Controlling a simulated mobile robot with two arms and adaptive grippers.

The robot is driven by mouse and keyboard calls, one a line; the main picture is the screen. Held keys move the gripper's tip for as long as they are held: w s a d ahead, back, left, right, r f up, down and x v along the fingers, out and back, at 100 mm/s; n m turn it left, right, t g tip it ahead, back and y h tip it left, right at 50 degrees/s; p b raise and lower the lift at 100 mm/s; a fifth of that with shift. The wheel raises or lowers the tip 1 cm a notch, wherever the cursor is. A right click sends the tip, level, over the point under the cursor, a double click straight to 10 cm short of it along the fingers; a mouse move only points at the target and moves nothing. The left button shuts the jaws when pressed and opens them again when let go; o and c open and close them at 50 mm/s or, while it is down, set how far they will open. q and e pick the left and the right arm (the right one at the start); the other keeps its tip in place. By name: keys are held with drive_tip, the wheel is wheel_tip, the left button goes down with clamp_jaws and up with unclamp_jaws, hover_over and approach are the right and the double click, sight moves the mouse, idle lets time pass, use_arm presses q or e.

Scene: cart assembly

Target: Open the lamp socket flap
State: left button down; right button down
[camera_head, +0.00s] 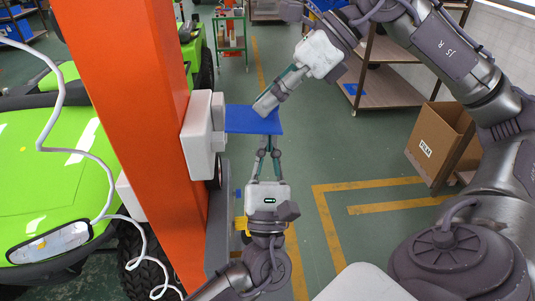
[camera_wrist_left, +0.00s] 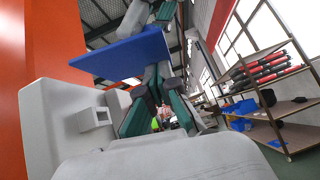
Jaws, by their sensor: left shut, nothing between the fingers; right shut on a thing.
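The lamp socket (camera_head: 198,136) is a pale box on the side of the orange post. Its blue flap (camera_head: 245,118) sticks out level to the right, away from the socket.
The orange post (camera_head: 140,100) stands left of both grippers. A green vehicle (camera_head: 55,180) with a white cable (camera_head: 62,100) is further left. A cardboard box (camera_head: 438,140) and shelves (camera_head: 385,85) stand right. The green floor between is clear.

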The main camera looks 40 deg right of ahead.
use_arm(q)
drive_tip(key=shift+r, duration=0.25)
use_arm(e)
drive_tip(key=shift+a, duration=0.1)
